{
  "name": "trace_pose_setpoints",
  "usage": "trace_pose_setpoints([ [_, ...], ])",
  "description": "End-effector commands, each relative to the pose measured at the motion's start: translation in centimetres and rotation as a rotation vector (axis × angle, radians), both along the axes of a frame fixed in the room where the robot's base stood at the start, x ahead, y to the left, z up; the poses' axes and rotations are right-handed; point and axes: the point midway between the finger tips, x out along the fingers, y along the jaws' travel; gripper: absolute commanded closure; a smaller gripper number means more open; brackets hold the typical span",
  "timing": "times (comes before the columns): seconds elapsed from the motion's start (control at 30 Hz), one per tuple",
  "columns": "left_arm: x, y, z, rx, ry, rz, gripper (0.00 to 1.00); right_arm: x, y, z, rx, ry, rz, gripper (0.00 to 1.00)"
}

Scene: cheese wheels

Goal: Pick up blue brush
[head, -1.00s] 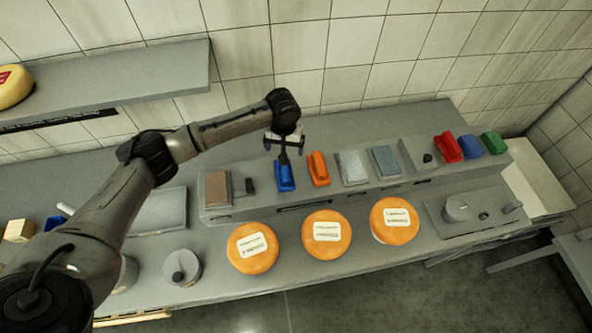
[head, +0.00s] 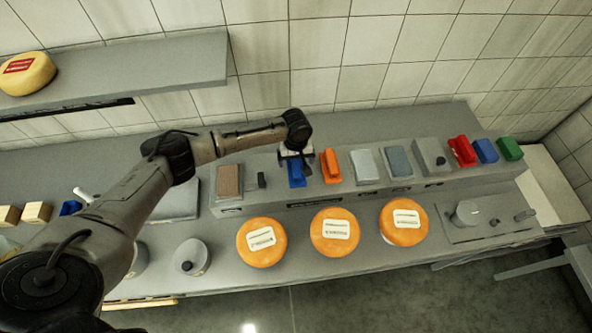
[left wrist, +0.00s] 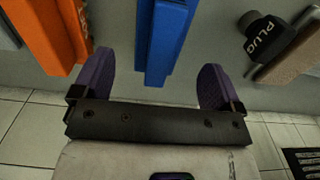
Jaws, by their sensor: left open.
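The blue brush (head: 297,180) stands on the raised grey ledge, left of an orange brush (head: 331,167). My left gripper (head: 296,158) is right above it and hides its upper part in the head view. In the left wrist view the blue brush (left wrist: 166,30) lies between the two purple fingers of my open left gripper (left wrist: 157,66), with a gap on each side. The fingers do not touch it. My right gripper is not in view.
A brown block (head: 228,181) and a dark plug (left wrist: 262,32) are beside the brush. Grey blocks, then red (head: 461,151), blue (head: 486,151) and green (head: 510,149) items continue along the ledge. Three orange cheese wheels (head: 262,242) lie in front. A tiled wall is behind.

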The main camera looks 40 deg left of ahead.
Motion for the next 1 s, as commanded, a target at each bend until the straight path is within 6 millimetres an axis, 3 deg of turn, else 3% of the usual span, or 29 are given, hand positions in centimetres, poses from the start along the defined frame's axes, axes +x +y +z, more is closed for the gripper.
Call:
trace_pose_setpoints([
  [0.23, -0.1, -0.1, -1.2, 0.001, 0.002, -0.002, 0.08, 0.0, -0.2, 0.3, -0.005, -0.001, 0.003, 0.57],
  [0.6, -0.2, -0.2, -5.4, 0.001, 0.001, -0.001, 0.08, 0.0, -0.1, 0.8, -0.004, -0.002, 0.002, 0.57],
  [0.9, -0.2, -0.2, -5.8, 0.000, 0.000, -0.002, 0.08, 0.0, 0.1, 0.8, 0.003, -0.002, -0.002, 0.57],
  [1.0, -0.2, -0.2, -5.8, 0.000, 0.000, -0.002, 0.16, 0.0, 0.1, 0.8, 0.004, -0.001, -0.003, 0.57],
])
